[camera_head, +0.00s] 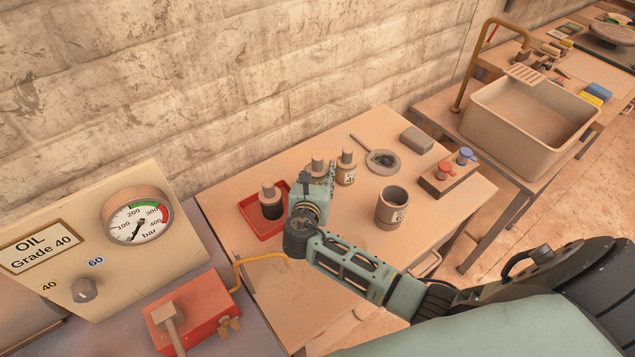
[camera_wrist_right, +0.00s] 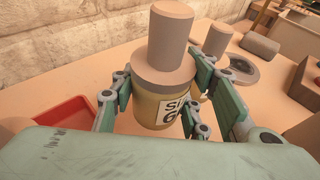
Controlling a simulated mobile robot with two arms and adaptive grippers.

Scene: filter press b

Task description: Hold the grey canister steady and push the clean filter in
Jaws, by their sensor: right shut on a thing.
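The gripper is shut on a yellowish filter (camera_wrist_right: 150,108) with a dark-lettered label and a grey-beige knobbed top, upright between the fingers in the wrist view. Only the held filter's top (camera_head: 318,165) shows in the head view; the gripper hides the rest. Whether its base touches the table cannot be told. My left gripper is not in view.
A second yellowish filter (camera_head: 346,176) stands just behind the gripper. A dark filter (camera_head: 271,208) stands in a red tray (camera_head: 247,212) at left. The front table is mostly bare.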

